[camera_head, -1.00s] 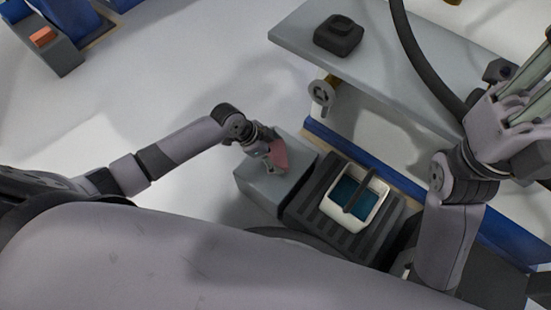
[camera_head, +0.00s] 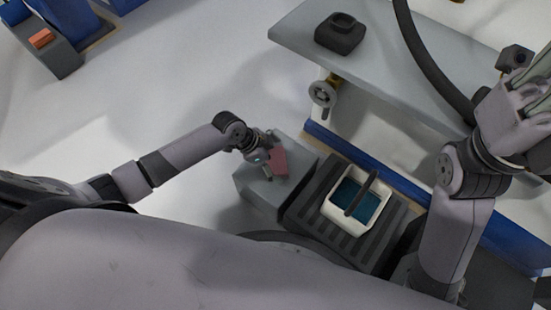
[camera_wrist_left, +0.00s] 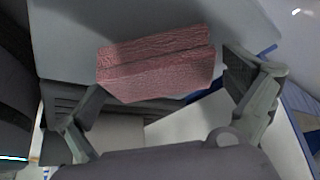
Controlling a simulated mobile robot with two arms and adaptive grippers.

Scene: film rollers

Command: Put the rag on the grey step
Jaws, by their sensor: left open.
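The rag (camera_head: 278,161) is a dull red folded block at the top of the grey step (camera_head: 254,187), near its far edge. In the left wrist view the rag (camera_wrist_left: 158,62) lies over the step's grey top (camera_wrist_left: 80,60) and overlaps the step's edge in the picture. My left gripper (camera_head: 268,168) is open at the rag. Its fingers (camera_wrist_left: 165,110) stand wide apart, one on each side. The rag's underside is hidden, so I cannot tell how fully it rests. My right gripper (camera_head: 522,100) is at the upper right; its fingertips are not clear.
A dark ribbed platform (camera_head: 300,215) adjoins the step and bears a white basket (camera_head: 382,212) with blue inside. A grey table (camera_head: 395,75) with a black object (camera_head: 340,33) stands behind. White floor lies open at left.

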